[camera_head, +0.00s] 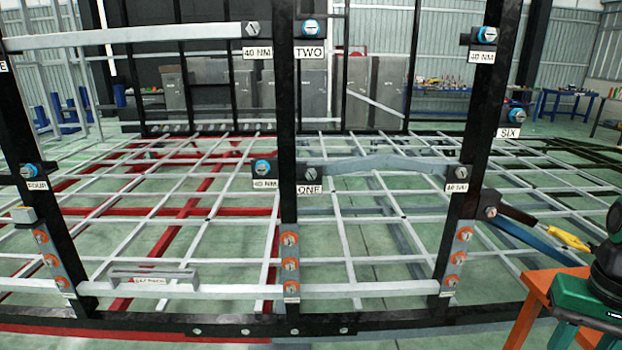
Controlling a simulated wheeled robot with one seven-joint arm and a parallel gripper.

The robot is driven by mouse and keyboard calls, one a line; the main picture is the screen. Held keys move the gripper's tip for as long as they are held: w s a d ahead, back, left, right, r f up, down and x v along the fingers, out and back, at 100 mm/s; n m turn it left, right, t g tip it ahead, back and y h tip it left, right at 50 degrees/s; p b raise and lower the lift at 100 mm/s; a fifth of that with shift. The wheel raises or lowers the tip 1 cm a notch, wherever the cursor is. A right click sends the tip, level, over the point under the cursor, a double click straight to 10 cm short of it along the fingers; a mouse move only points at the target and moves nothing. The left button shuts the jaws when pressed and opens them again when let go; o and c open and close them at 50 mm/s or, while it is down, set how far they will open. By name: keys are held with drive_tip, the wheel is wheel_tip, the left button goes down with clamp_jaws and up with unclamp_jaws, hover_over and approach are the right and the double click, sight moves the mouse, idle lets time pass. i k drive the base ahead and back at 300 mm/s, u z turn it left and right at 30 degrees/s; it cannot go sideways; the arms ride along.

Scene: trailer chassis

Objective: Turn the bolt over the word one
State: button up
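Directly above the label is a grey bolt head (310,173) on a dark plate, at the left end of a grey crossbar (385,163). I cannot tell how far any bolt is turned. My gripper is not in view, and nothing covers the bolt over ONE.
Other bolts sit by the labels TWO (311,53), SIX (509,132) and FOUR (37,185). Orange-ringed bolts (290,264) run down the lower post. An orange stand (535,295) with green and black equipment (590,305) is at right. Grey bars form an open grid behind.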

sight(310, 174)
drive_tip(key=z, duration=1.45)
drive_tip(key=k, duration=1.4)
drive_tip(key=u, duration=0.95)
drive_tip(key=i, duration=1)
drive_tip(key=z, duration=0.05)
